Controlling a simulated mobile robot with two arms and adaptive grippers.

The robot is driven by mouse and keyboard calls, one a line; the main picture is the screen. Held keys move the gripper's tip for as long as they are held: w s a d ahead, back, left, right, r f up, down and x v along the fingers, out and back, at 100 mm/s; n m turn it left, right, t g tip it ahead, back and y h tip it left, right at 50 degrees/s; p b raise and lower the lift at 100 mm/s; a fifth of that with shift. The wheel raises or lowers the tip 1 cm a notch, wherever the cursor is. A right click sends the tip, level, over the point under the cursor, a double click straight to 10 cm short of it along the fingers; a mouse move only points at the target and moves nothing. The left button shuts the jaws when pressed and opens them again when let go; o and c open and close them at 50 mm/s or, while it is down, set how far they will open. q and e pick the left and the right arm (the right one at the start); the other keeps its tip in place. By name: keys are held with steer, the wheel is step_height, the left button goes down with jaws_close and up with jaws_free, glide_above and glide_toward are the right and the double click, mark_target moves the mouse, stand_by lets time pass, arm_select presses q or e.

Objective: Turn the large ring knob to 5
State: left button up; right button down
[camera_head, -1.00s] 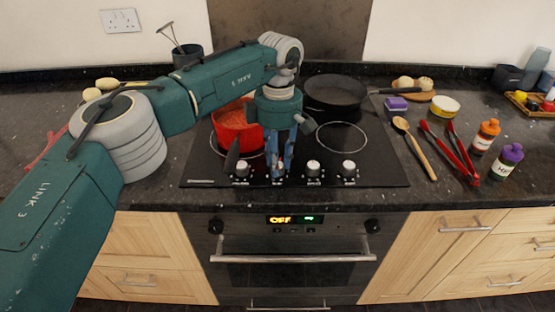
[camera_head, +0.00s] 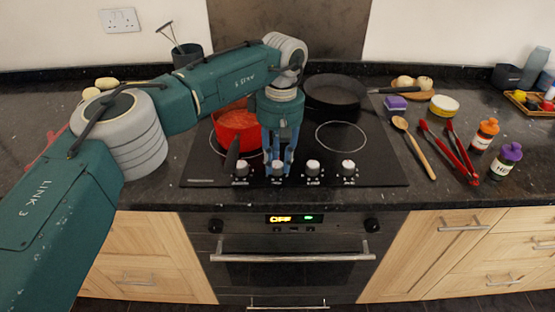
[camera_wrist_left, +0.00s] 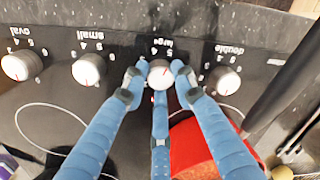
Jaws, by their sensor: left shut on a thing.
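The large ring knob (camera_wrist_left: 160,74) is white with a red mark, under the upside-down label "large" in the left wrist view. In the head view the same knob (camera_head: 278,168) is second from the left in the hob's front row. My left gripper (camera_head: 279,166) reaches straight down onto it. Its blue fingers (camera_wrist_left: 159,80) are closed around the knob from both sides, with a third finger behind. Numbers 5 and 6 show near the knob, but I cannot tell exactly which number the red mark points at. My right gripper is not in view.
The neighbouring knobs are double (camera_wrist_left: 222,80), small (camera_wrist_left: 88,69) and oval (camera_wrist_left: 21,65). The hob's front right is clear.

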mark_target(279, 163)
arm_select(q)
steer(key=shift+w+a+r, duration=0.1)
steer(key=shift+w+r, duration=0.05)
steer(key=shift+w, duration=0.05)
stand_by(0.3)
steer(key=o, duration=1.2)
steer(key=shift+c, duration=0.2)
steer(key=shift+s, duration=0.1)
step_height(279, 163, up, 12)
steer(key=shift+w+d, duration=0.2)
steer(key=shift+d, duration=0.05)
steer(key=shift+f, duration=0.2)
